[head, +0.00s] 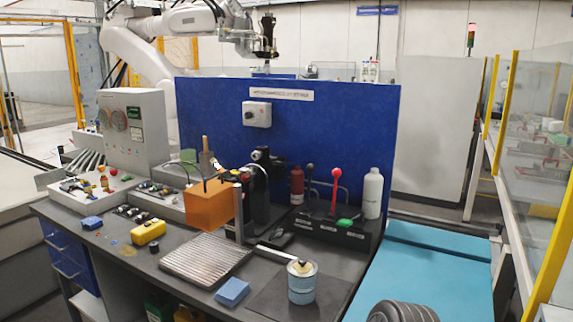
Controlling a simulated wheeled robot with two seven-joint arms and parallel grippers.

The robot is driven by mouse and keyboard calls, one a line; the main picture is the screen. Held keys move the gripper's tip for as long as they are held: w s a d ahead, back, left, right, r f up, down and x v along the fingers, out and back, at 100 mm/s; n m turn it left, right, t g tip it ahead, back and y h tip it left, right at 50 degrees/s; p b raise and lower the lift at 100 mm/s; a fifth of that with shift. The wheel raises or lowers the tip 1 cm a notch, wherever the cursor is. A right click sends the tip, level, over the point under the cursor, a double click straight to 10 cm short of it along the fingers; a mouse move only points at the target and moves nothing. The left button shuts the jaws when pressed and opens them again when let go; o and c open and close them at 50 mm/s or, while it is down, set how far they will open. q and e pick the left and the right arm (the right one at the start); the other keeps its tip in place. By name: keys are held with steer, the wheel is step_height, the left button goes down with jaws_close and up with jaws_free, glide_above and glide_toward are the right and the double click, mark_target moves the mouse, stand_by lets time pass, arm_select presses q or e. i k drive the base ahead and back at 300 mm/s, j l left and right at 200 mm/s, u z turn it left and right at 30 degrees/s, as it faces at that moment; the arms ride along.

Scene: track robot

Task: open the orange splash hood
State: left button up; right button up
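The orange splash hood (208,206) is a box-shaped cover on the workbench, left of the middle of the head view. Its front and top faces show, and it looks lowered. A black machine (262,205) stands just right of and behind it, with a grey upright post (239,212) at the hood's right edge. What lies under the hood is hidden. Neither of my grippers is in view.
A ribbed metal plate (206,259), a yellow block (149,233), a blue block (232,292) and a tin (302,283) lie in front of the hood. A red-knobbed lever (336,185) and white bottle (372,193) stand right. A blue panel (330,125) closes the back.

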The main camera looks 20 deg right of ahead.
mark_target(209, 212)
steer(key=i+j+z, duration=0.2)
steer(key=j, duration=0.15)
steer(key=i+j+z, duration=0.2)
steer(key=j+z, duration=0.2)
steer(key=j, duration=0.25)
steer(key=j+z, duration=0.2)
steer(key=j, duration=0.2)
steer(key=i, duration=0.05)
